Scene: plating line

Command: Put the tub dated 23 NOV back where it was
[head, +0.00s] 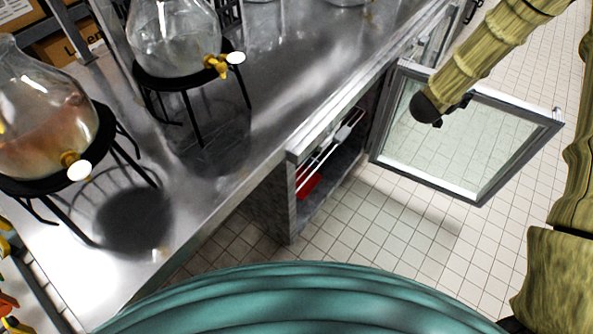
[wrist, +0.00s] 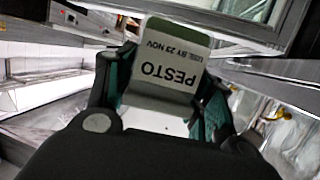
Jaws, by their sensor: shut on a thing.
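The tub (wrist: 165,72) shows in the wrist view with a white label that reads PESTO and USE BY 23 NOV, upside down in the picture. It has a green band along its top edge in the picture. My gripper (wrist: 168,82) is shut on the tub, with a teal-padded finger on each side. In the head view my arm reaches to the open glass door (head: 455,135) of an under-counter cabinet (head: 291,205); the tub cannot be made out there. The cabinet holds a wire shelf (head: 330,150) and a red item (head: 308,183); its deeper inside is hidden.
A steel counter (head: 270,95) runs above the cabinet. Two glass dispensers with taps stand on it, one clear (head: 172,40) and one with pinkish liquid (head: 45,120), on black stands. The open door juts into the aisle. The tiled floor (head: 400,235) before the cabinet is clear.

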